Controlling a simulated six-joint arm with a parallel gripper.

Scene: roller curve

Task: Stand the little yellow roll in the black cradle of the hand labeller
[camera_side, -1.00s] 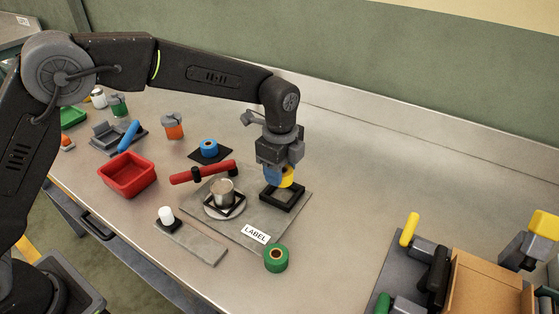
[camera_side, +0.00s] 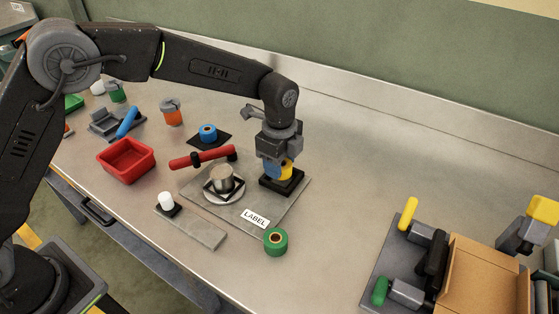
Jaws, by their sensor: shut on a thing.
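The little yellow roll (camera_side: 286,172) is upright between the fingers of my gripper (camera_side: 278,175), which is shut on it. It is low at the black cradle (camera_side: 281,185), within or just above the cradle's square frame. A blue finger covers its left side, and I cannot tell whether its bottom touches the cradle floor. The cradle is on the right back part of the grey plate (camera_side: 250,200) of the hand labeller, which carries a white LABEL sign (camera_side: 256,219).
A metal cup (camera_side: 222,179) in a black frame and a red handle (camera_side: 196,160) are left of the cradle. A green roll (camera_side: 276,241) stands at the plate's front corner. A blue roll (camera_side: 208,133) on a black pad is behind.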

